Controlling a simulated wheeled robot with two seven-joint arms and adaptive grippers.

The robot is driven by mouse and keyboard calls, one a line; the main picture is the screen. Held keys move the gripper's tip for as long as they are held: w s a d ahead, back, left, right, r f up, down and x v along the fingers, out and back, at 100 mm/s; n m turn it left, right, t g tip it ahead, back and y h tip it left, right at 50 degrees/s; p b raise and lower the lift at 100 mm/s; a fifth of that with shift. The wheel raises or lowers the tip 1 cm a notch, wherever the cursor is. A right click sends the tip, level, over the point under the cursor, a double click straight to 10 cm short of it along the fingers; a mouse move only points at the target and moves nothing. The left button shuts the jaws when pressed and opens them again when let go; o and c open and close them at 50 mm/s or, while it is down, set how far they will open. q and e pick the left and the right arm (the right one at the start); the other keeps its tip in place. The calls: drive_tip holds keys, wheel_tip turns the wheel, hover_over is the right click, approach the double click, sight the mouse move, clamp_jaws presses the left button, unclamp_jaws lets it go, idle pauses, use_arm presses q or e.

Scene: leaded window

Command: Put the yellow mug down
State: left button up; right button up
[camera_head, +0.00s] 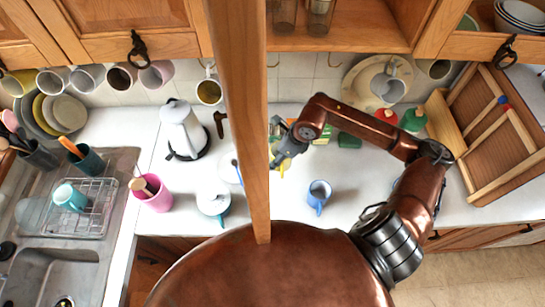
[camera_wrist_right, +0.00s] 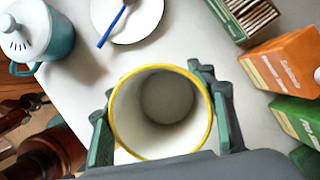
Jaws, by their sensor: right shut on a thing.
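The yellow mug (camera_wrist_right: 113,108) has a yellow rim and a white, empty-looking inside. My right gripper (camera_wrist_right: 162,112) is shut on it, with a green-padded finger on each side. In the head view only a yellow part of the mug (camera_head: 284,168) shows beside the right gripper (camera_head: 279,150); the wooden post hides much of it. The mug is over the white counter (camera_head: 290,218); I cannot tell whether its base touches. My left gripper is not in view.
A blue mug (camera_head: 319,193) stands right of the post. A white-lidded teal pot (camera_wrist_right: 28,35) and a white plate (camera_wrist_right: 130,22) are nearby. An orange box (camera_wrist_right: 283,72) and a green box (camera_wrist_right: 296,118) stand at the right. Counter between blue mug and post is clear.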

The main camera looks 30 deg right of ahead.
drive_tip(key=w+f, duration=0.1)
drive_tip(key=f, duration=0.1)
drive_tip(key=w+f, duration=0.1)
drive_tip(key=w, duration=0.1)
drive_tip(key=w+f, duration=0.1)
drive_tip(key=f, duration=0.1)
drive_tip(key=shift+w+d+f+p, duration=0.15)
drive_tip(key=shift+w+f+p, duration=0.15)
drive_tip(key=shift+f+p, duration=0.05)
drive_tip(key=shift+f, duration=1.6)
drive_tip(key=shift+f, duration=0.15)
drive_tip(key=o, duration=1.4)
